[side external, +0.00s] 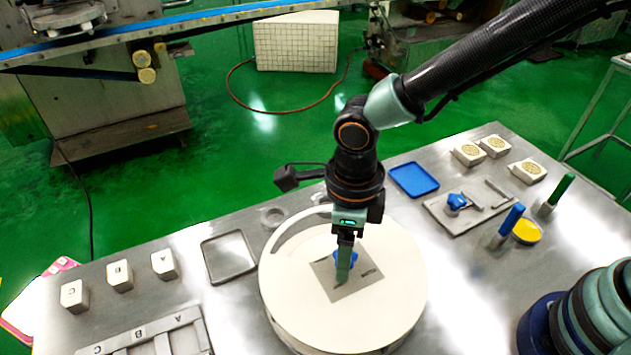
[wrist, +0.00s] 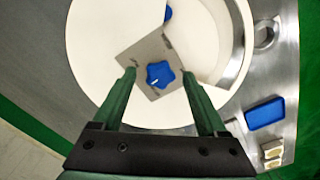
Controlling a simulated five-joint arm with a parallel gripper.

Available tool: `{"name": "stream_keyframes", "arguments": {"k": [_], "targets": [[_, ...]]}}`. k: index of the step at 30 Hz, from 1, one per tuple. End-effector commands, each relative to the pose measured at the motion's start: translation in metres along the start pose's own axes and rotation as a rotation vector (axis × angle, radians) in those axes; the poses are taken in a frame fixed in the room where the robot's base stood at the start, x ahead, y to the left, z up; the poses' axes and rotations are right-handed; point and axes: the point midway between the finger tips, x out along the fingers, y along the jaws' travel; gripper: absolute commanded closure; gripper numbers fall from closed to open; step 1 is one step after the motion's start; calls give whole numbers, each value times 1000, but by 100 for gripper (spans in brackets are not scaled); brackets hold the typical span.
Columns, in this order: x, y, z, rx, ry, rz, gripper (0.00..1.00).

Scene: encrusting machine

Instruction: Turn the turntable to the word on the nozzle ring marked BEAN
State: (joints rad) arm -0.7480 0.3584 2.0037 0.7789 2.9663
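The turntable is a large white disc (side external: 300,285) on the metal table. A grey square plate (side external: 325,268) lies at its middle, with a blue star-shaped knob (wrist: 159,74) on it. Small dark lettering (side external: 371,272) shows on the plate's edges, too small to read surely. I cannot make out BEAN or the nozzle ring. My gripper (wrist: 159,78) is open, pointing down over the plate. In the wrist view its fingers stand left and right of the knob, with gaps visible. In the side view my gripper (side external: 344,270) hides part of the knob.
A blue tray (side external: 413,180) and a grey plate with a blue knob (side external: 456,202) lie right of the turntable. Upright blue (side external: 509,221) and green (side external: 562,187) handles stand farther right. A square metal frame (side external: 228,257) and lettered white blocks (side external: 120,275) are to the left.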

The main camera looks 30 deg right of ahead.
Motion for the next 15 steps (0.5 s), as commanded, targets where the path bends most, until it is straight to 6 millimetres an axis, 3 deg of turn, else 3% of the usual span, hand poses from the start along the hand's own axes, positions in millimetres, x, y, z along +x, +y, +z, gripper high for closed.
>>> {"name": "stream_keyframes", "arguments": {"k": [8, 15], "targets": [[-4, 0, 0, 0, -1, 0, 25], [-42, 0, 1, 0, -6, -1, 25]]}}
